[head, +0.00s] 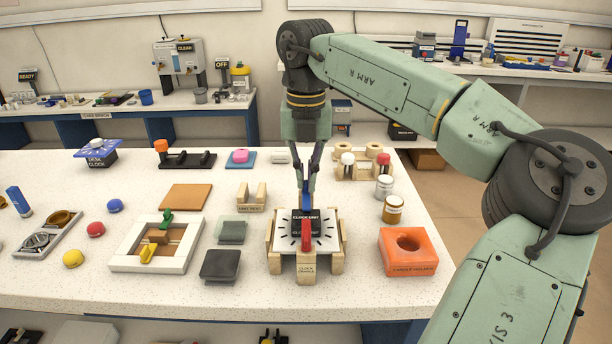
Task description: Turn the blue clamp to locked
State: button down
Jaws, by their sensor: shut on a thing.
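The blue clamp (305,198) stands at the back edge of a square clock unit (325,240) with a white, tick-marked face and a dark label plate. The unit sits in a wooden clock cradle (307,276) on the speckled white table. A red clamp (306,237) lies at the front edge of the same unit. My gripper (305,184) points straight down from above and is shut on the blue clamp. Its fingers hide the upper part of the clamp, and I cannot read any lock marking.
An orange candle holder (407,253) and small jars (392,209) stand to the right. A dark block (220,265), a green block (232,232) and a small wooden holder (252,197) are to the left. A white-framed tray (157,243) lies further left.

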aim_at(306, 182)
dwell(0.4)
jog(key=c, duration=1.8)
grip_release()
notch_tip(306, 182, up, 8)
jog(key=shift+f, duration=0.2)
